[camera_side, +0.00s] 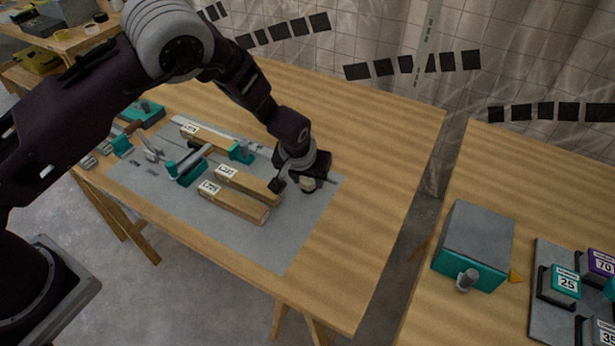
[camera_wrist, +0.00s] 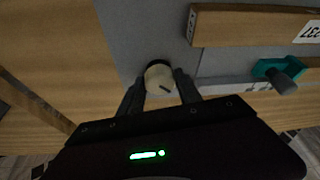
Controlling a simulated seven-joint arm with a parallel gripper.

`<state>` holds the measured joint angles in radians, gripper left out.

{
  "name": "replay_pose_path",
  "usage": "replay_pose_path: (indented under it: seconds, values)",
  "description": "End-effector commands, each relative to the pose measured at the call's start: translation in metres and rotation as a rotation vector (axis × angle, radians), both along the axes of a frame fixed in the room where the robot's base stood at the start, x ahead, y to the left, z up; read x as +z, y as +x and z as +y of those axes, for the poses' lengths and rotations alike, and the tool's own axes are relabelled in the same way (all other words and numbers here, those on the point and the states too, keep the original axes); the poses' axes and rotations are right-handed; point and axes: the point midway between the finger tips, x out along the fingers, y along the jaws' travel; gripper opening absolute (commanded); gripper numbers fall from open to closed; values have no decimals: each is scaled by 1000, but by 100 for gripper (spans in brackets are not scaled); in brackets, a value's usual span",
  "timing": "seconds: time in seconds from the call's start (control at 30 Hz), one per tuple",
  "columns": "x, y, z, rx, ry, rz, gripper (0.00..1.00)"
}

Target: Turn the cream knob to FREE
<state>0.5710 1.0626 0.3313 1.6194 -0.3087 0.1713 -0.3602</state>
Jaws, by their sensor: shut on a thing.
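The cream knob (camera_wrist: 158,74) sits between my fingers in the wrist view, with a dark pointer mark on its face. It also shows as a small pale knob (camera_side: 307,185) at the right end of the grey board (camera_side: 285,240) in the side view. My gripper (camera_wrist: 160,90) is shut on the knob, one finger on each side. In the side view my gripper (camera_side: 292,182) points down at the board. No FREE lettering can be read in either view.
Labelled wooden bars (camera_side: 235,203) lie left of my gripper, near a teal clamp (camera_side: 188,168). Bare tabletop (camera_side: 375,180) is clear to the right. A gap separates a second table with a grey and teal box (camera_side: 475,240) and numbered blocks (camera_side: 565,283).

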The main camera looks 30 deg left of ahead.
Motion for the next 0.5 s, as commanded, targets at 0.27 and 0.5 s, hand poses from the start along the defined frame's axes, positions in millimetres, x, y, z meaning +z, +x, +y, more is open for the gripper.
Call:
replay_pose_path:
  seconds: [0.27, 0.5]
  values:
    - [0, 0, 0, 9, -1, 1, 0]
    - [-1, 0, 0, 9, -1, 2, 55]
